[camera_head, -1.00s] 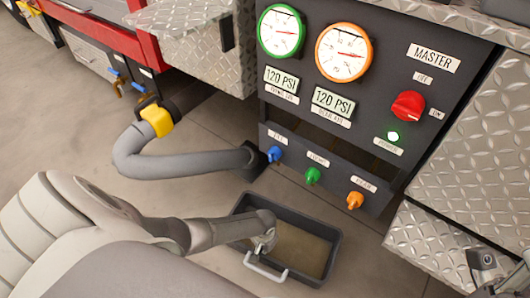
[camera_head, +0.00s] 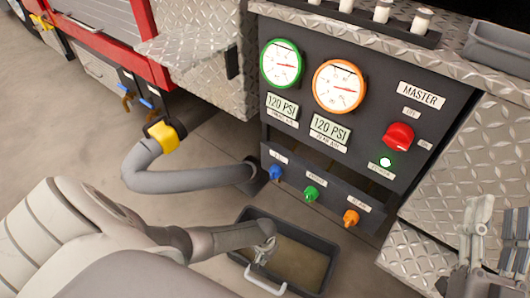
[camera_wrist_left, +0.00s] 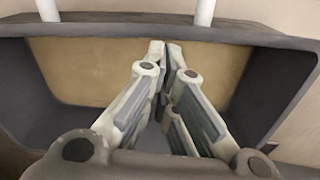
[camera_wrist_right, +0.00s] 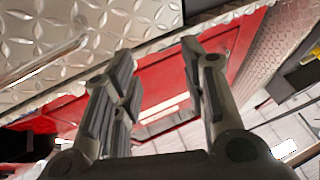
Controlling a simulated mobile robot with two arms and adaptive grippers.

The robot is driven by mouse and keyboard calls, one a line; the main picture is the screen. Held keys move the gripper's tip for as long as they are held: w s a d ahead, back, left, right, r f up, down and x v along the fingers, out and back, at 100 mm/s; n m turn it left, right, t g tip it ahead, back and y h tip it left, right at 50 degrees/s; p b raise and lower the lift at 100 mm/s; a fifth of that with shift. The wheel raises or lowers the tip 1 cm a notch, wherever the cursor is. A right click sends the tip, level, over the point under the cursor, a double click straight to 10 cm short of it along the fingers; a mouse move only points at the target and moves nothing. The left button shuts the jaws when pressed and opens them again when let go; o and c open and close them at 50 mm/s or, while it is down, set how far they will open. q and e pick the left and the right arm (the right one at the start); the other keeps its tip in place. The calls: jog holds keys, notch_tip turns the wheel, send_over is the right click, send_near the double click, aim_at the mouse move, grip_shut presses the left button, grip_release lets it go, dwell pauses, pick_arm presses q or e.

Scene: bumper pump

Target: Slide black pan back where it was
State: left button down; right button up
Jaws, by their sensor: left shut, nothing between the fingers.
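The black pan (camera_head: 331,268) sits on the floor below the control panel, with tan contents inside and a light handle (camera_head: 262,281) on its near side. In the left wrist view, the pan (camera_wrist_left: 90,30) fills much of the picture. My left gripper (camera_head: 264,256) is over the near left part of the pan. Its fingertips (camera_wrist_left: 165,48) are together and empty, and appear inside the pan's outline; I cannot tell whether they touch it. My right gripper (camera_head: 490,205) is at the right edge, away from the pan. Its fingers (camera_wrist_right: 155,60) are apart and empty.
The panel (camera_head: 385,100) has two gauges, a red master knob (camera_head: 398,136) and blue, green and orange knobs above the pan. A grey hose (camera_head: 180,181) joins at the left. A diamond-plate block (camera_head: 415,255) stands to the right. Floor left of the hose is clear.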

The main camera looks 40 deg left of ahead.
jog(key=s+d+f+g+h+p, duration=0.1)
jog(key=d+f+g+h+p, duration=0.2)
jog(key=f+g, duration=0.6)
notch_tip(320, 180, down, 7)
jog(key=shift+f+m+g+h, duration=0.1)
jog(key=shift+m+g+h, duration=0.2)
jog(key=shift+g, duration=0.1)
